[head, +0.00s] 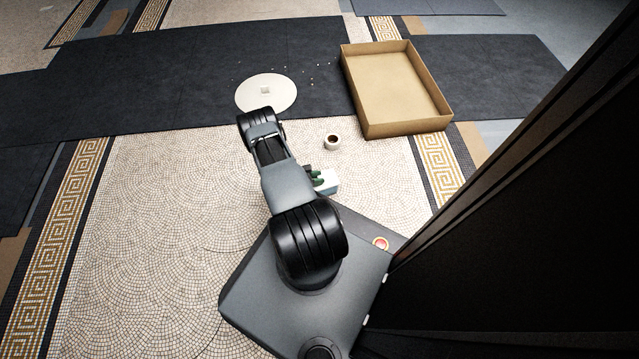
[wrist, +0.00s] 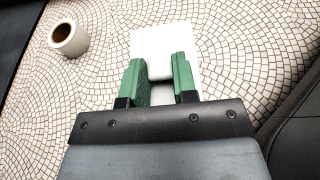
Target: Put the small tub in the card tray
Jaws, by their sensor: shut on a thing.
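The small tub (head: 328,183) is white with a pale blue side and sits beside my base in the head view. In the wrist view the white tub (wrist: 164,40) lies between and beyond the green fingertips. My gripper (wrist: 160,75) is shut on it; in the head view my gripper (head: 315,177) is partly hidden by my arm. I cannot tell whether the tub touches the floor. The card tray (head: 441,124) is a shallow, open brown box, empty, at the upper right of the head view, apart from my gripper.
A small white cup with dark contents (head: 332,142) stands between my gripper and the tray; it also shows in the wrist view (wrist: 70,38). A round pale disc (head: 248,103) with a small block lies on the dark mat (head: 190,70). A dark upright panel (head: 510,200) fills the right.

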